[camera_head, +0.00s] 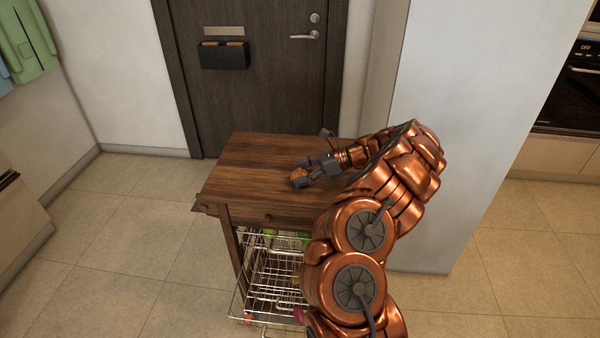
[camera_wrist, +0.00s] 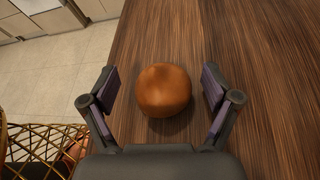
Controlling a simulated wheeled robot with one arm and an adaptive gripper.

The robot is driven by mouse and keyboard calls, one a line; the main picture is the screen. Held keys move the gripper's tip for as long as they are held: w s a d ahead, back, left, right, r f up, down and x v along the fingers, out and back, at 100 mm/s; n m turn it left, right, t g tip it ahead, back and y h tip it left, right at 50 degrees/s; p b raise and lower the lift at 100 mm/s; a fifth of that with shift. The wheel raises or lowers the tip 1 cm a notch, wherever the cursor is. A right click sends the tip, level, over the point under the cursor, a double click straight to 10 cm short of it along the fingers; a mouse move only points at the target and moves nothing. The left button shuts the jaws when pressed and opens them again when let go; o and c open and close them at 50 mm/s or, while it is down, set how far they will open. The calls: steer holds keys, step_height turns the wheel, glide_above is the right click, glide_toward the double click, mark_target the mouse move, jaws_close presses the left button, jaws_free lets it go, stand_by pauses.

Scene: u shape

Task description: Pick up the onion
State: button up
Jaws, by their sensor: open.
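The onion is a round, orange-brown ball (camera_wrist: 164,90) on the wooden top of a small cart, between the fingers of my gripper in the wrist view. It also shows in the head view (camera_head: 298,174), partly hidden by my gripper (camera_head: 306,172). In the wrist view my gripper (camera_wrist: 160,92) is open, with one purple-padded finger on each side of the onion. A gap shows between the onion and each finger. The onion rests on the wood.
The wooden cart top (camera_head: 250,155) is otherwise bare on its left part. Wire baskets (camera_head: 270,275) hang below it. A dark door (camera_head: 250,95) stands behind, and a white wall (camera_head: 480,130) is on the right. Tiled floor is free on the left.

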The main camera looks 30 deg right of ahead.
steer(key=shift+w+a+f, duration=0.1)
steer(key=shift+a, duration=0.05)
steer(key=c, duration=1.3)
